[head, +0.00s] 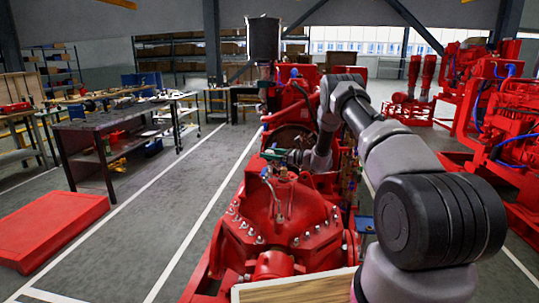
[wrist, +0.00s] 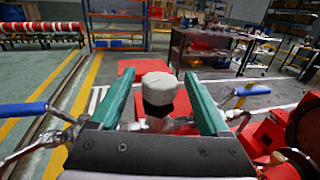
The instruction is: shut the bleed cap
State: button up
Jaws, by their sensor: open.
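The bleed cap looks to be the pale grey, faceted cap (wrist: 159,88) with a dark lower part, in the middle of the wrist view. My gripper (wrist: 159,77) is open, with one green finger on each side of the cap in the picture. A gap shows between the cap and each finger, and neither finger visibly touches it. I cannot tell whether the fingertips are level with the cap. In the head view my gripper (head: 272,156) is above the red pump casing, and I cannot make out the cap there.
Blue-handled levers (wrist: 24,108) on metal fittings stand left of my gripper, with another blue handle (wrist: 251,90) at right. The red pump casing (head: 275,215) lies below and in front of the arm. A dark workbench (head: 118,135) stands at left, across clear floor.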

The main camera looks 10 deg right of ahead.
grip_shut()
jog(key=shift+t, duration=0.3)
jog(key=m+t+h, duration=0.3)
jog(key=shift+m+t+h, duration=1.2)
jog(key=shift+m+h, duration=0.2)
jog(key=shift+h, duration=0.4)
jog(key=shift+f+h, duration=0.1)
jog(key=shift+h, duration=0.2)
grip_release()
jog(key=shift+s, duration=0.15)
